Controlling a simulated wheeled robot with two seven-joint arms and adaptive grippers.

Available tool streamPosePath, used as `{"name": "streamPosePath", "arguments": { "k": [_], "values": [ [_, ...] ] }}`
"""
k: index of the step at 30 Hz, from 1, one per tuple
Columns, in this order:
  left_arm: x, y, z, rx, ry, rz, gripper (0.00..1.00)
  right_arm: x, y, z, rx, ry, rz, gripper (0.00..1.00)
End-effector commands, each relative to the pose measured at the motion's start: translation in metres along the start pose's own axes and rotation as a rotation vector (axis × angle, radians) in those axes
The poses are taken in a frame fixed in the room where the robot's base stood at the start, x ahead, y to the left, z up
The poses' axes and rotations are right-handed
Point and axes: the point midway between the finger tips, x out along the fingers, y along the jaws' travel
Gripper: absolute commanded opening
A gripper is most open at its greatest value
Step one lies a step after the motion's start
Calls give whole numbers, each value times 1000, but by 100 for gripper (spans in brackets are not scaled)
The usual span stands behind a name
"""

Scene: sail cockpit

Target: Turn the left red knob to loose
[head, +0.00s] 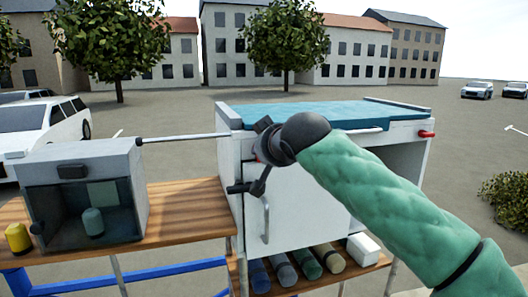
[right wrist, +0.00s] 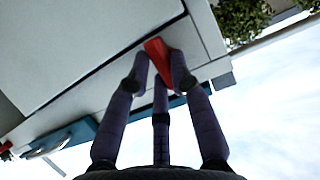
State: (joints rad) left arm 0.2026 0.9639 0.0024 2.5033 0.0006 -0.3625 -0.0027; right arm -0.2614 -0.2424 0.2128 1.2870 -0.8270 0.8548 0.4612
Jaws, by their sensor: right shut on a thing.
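The left red knob (right wrist: 157,52) is between the fingertips of my right gripper (right wrist: 159,66) in the right wrist view. It sits at the edge of a pale cabinet panel. In the head view my right gripper (head: 256,163) is at the upper left front corner of the white cabinet (head: 300,200) and hides most of this knob. My right gripper is shut on the knob. A second red knob (head: 427,134) is on the cabinet's right front corner; a red piece also shows at the lower left of the wrist view (right wrist: 6,149). My left gripper is not in view.
A grey box with a dark window (head: 85,170) stands left on a wooden bench (head: 185,205), beside a yellow container (head: 18,238). A thin rod (head: 185,137) spans from box to cabinet. A vertical handle (head: 266,220) is on the cabinet front. Rolls (head: 283,270) lie underneath.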

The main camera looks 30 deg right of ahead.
Motion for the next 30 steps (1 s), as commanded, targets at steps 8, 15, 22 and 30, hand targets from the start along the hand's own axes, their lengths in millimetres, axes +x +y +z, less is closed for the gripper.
{"name": "streamPosePath", "arguments": {
  "k": [8,15,22,30],
  "values": [
    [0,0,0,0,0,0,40,2,-1,3,-16,-9,6,0],
    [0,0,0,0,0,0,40,2,-2,3,-16,-9,6,28],
    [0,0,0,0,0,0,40,1,-1,2,-14,-5,5,46],
    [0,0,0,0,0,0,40,-5,-1,0,-13,-2,4,46]
  ]
}}
